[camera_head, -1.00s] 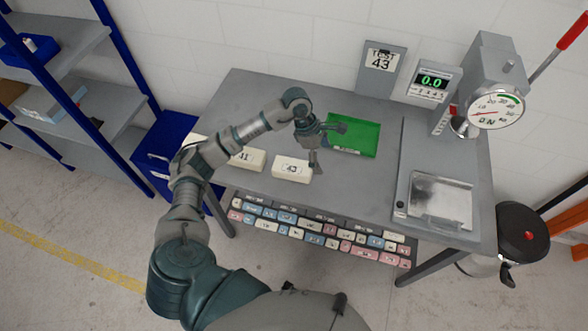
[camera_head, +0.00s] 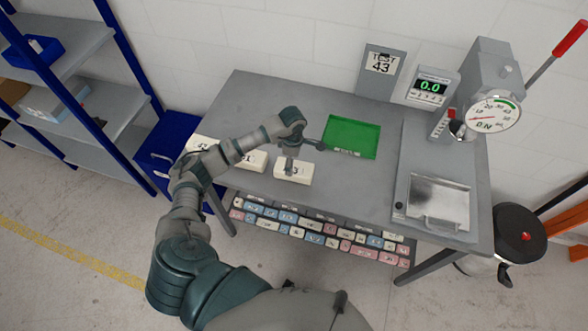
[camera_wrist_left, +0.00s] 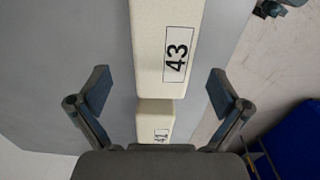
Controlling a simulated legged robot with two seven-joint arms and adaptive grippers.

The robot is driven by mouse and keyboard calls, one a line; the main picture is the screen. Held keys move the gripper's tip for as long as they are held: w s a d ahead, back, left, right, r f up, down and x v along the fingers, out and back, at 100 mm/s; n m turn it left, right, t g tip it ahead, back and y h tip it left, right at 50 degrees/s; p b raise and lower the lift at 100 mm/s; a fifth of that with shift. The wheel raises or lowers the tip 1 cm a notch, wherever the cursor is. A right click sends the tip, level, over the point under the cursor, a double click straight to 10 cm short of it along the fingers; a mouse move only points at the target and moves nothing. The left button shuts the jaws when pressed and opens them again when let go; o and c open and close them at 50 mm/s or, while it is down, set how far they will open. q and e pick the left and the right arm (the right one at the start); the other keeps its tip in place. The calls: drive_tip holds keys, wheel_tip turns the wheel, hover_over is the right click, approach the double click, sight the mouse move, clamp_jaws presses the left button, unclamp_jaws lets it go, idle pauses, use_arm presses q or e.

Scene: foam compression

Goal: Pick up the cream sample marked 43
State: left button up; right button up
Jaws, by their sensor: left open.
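The cream sample marked 43 (camera_head: 294,179) lies on the grey table near its front edge, the rightmost block of a row. My left gripper (camera_head: 303,157) is just above it, partly covering its top and number in the head view. In the left wrist view, the cream sample marked 43 (camera_wrist_left: 152,50) runs between the two spread fingers of my left gripper (camera_wrist_left: 160,88), with clear gaps on both sides. The gripper is open and empty. My right gripper is not in view.
A cream block marked 41 (camera_head: 252,161) lies to the left, with another (camera_head: 198,143) partly hidden by my arm. A green tray (camera_head: 352,137) lies behind to the right. The gauge press (camera_head: 497,75) stands at right. A sign reads TEST 43 (camera_head: 383,63).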

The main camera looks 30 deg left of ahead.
sight(294, 167)
use_arm(q)
drive_tip(key=f, duration=0.1)
drive_tip(key=f+p, duration=0.1)
drive_tip(key=f, duration=0.2)
drive_tip(key=shift+s+d+f+p, duration=0.1)
drive_tip(key=shift+d+f+p, duration=0.2)
drive_tip(key=shift+f, duration=0.3)
drive_tip(key=c, duration=0.9)
